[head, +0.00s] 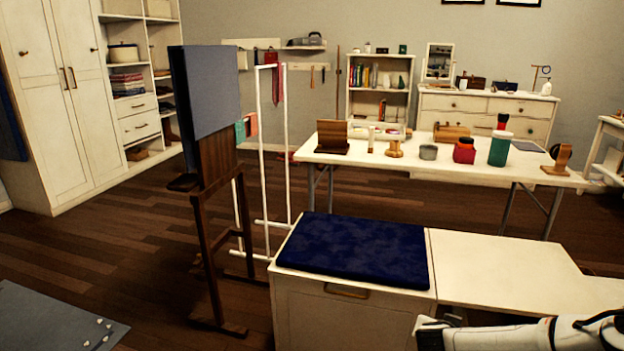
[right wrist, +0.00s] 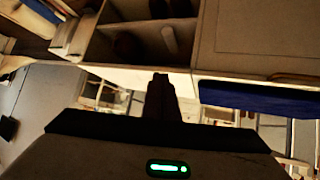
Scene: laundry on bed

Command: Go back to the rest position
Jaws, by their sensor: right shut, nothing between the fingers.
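My right arm comes in at the lower right of the head view. Its gripper (head: 438,325) is over or beside the front of the low white cabinet (head: 350,318); I cannot tell whether they touch. In the right wrist view the gripper's dark fingers (right wrist: 161,92) are together with nothing between them. A navy blue cushion (head: 355,250) lies on the cabinet top, and a blue cushion edge also shows at the right of the right wrist view (right wrist: 250,97). My left gripper is in neither view.
A white table (head: 340,157) with bottles, a wooden stand and small items stands behind. A wooden easel (head: 213,260) with a blue-grey panel and a white rack (head: 262,170) stand left of the cabinet. The wooden floor at left is mostly clear, with a grey mat (head: 50,320).

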